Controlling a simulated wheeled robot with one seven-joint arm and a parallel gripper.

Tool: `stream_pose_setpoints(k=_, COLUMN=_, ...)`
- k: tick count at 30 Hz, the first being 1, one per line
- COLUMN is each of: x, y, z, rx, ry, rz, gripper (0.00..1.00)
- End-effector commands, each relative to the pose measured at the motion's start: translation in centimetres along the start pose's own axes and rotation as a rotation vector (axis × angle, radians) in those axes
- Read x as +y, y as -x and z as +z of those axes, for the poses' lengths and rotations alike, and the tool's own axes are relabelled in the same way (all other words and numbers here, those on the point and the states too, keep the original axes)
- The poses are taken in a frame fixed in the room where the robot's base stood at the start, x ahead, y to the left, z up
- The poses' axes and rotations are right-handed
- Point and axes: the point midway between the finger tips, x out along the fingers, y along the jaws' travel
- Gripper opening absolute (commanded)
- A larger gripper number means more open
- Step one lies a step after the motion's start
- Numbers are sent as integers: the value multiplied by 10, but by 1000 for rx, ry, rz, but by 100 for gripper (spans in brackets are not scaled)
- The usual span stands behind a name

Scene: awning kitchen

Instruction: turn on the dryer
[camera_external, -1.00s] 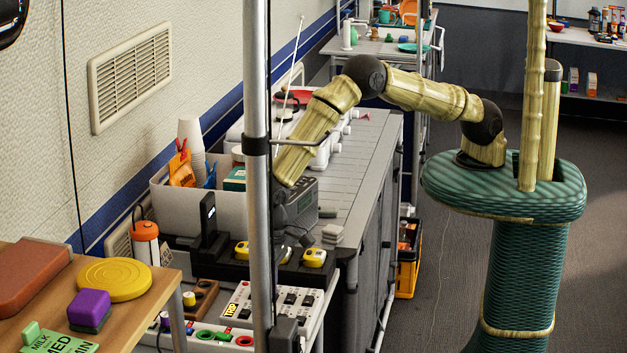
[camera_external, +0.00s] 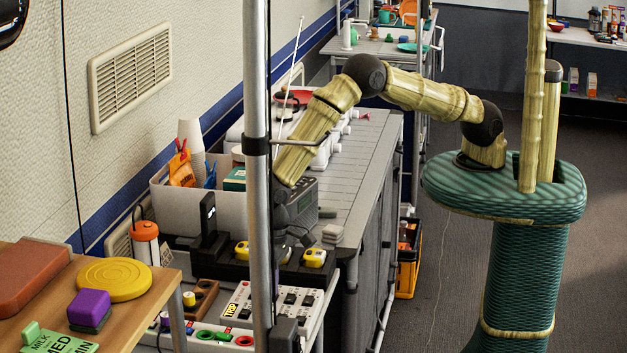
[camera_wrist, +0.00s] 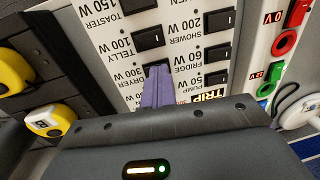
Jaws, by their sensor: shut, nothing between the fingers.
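A white panel (camera_wrist: 185,45) with black rocker switches and printed labels fills the upper middle of the wrist view. It also shows low in the external view (camera_external: 240,312). The DRYER label (camera_wrist: 127,86) is on the left column, below the TELLY label. The dryer switch (camera_wrist: 157,66) beside it is mostly hidden by my fingers, and its position cannot be read. My gripper (camera_wrist: 157,80) is shut and empty, its purple fingertips over that switch. Whether they touch it is not clear.
Yellow-and-white devices (camera_external: 314,257) sit in a black rack left of the panel in the wrist view. A metal pole (camera_external: 256,120) stands before my arm. A grey radio (camera_external: 302,203) is behind the gripper.

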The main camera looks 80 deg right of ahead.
Motion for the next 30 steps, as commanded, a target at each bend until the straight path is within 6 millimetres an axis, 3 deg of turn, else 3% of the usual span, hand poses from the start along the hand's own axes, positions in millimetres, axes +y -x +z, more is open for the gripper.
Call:
stream_pose_setpoints(k=3, x=8, y=-1, z=0, rx=-3, ry=-3, rz=7, gripper=0)
stream_pose_setpoints(k=16, x=6, y=4, z=0, rx=0, ry=-1, rz=2, gripper=0)
stream_pose_setpoints(k=30, x=7, y=60, z=-1, rx=2, ry=-2, rz=2, gripper=0)
